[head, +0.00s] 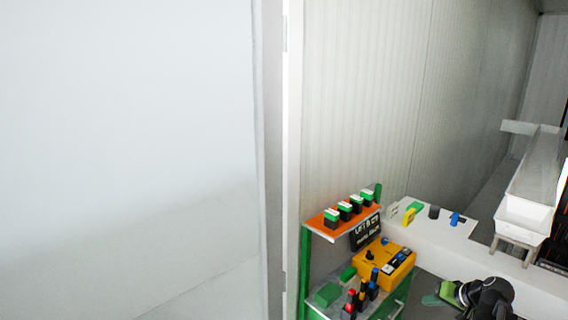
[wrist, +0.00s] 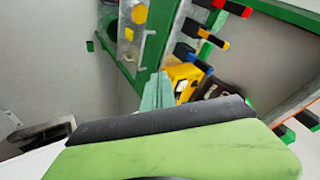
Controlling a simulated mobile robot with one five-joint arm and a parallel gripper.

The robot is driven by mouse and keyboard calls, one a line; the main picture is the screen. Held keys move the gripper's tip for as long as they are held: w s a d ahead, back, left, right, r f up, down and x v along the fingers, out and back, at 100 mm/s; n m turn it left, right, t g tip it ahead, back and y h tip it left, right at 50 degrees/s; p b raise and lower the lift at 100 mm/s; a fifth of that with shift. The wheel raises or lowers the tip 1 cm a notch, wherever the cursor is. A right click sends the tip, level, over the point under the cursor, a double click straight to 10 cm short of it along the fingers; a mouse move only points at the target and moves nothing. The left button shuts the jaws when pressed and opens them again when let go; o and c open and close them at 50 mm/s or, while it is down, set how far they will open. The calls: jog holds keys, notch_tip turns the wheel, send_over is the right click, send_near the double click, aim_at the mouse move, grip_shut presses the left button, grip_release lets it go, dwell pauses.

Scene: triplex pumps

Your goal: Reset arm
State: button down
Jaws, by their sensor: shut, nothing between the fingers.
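My gripper (wrist: 158,92) shows in the wrist view as pale green fingers held together, with nothing between them. In the head view my gripper (head: 436,299) is at the lower right, at the end of my dark arm. It points left toward the green-framed shelf rack (head: 307,265) and appears apart from it. The wrist view shows the same rack's green frame (wrist: 155,45) beyond the fingers. My arm's upper links are partly cut off by the bottom edge of the head view.
The rack carries a yellow box (head: 371,276), a black sign (head: 365,233) and several small tools and batteries on its orange top shelf (head: 322,229). A white counter (head: 470,232) with small items stands behind. A pale trough (head: 533,180) is at right. A blank white panel (head: 130,130) fills the left.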

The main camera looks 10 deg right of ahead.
jog(key=w+a+f+n+g+y, duration=0.1)
jog(key=w+a+f+n+g, duration=0.1)
jog(key=a, duration=0.8)
jog(key=w+a+f+n+g, duration=0.1)
jog(key=w+a+f+g, duration=0.1)
jog(key=a, duration=0.9)
jog(key=s+a+f+n+g+h, duration=0.1)
jog(key=a+n+g, duration=0.1)
jog(key=a, duration=0.8)
jog(key=s+a+f+n+g+h, duration=0.1)
jog(key=s+a+g, duration=0.1)
jog(key=a, duration=0.9)
jog(key=shift+s+f+n+h, duration=0.2)
jog(key=shift+f+n+h, duration=0.05)
jog(key=shift+n+h, duration=0.15)
